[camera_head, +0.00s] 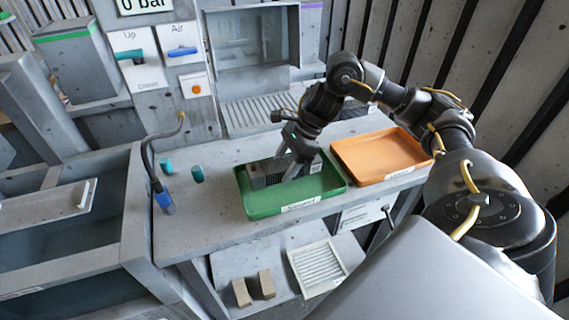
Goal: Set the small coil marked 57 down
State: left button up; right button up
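The small coil (265,174) is a grey finned block over the green tray (262,211), low inside its rim. A pale label shows at its right end; its number is too small to read. My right gripper (289,164) comes down from above with its fingers around the coil's middle, one on the near face and one behind. It appears shut on the coil. I cannot tell whether the coil's underside touches the tray floor. The green tray has a white label on its front edge. My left gripper is not in view.
An orange tray (381,156), empty, stands right of the green one on the grey bench (222,160). Two teal pegs (197,174) and a blue-tipped hose (164,200) are at the left. Below are tan blocks (242,292) and a white slatted filter (318,267).

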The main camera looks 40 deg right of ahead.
jog(key=shift+r, duration=0.25)
jog(key=p+v, duration=0.1)
jog(key=v, duration=0.6)
jog(key=shift+d+r, duration=0.1)
jog(key=shift+r, duration=0.15)
jog(key=p+v, duration=0.2)
jog(key=v, duration=0.1)
jog(key=shift+d+r, duration=0.15)
jog(key=shift+r, duration=0.15)
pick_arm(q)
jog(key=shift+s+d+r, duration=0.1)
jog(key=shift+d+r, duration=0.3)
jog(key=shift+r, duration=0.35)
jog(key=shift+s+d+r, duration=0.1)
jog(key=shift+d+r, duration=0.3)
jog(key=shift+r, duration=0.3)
pick_arm(e)
jog(key=shift+s+d+r, duration=0.15)
jog(key=shift+d+r, duration=0.05)
jog(key=shift+r, duration=0.05)
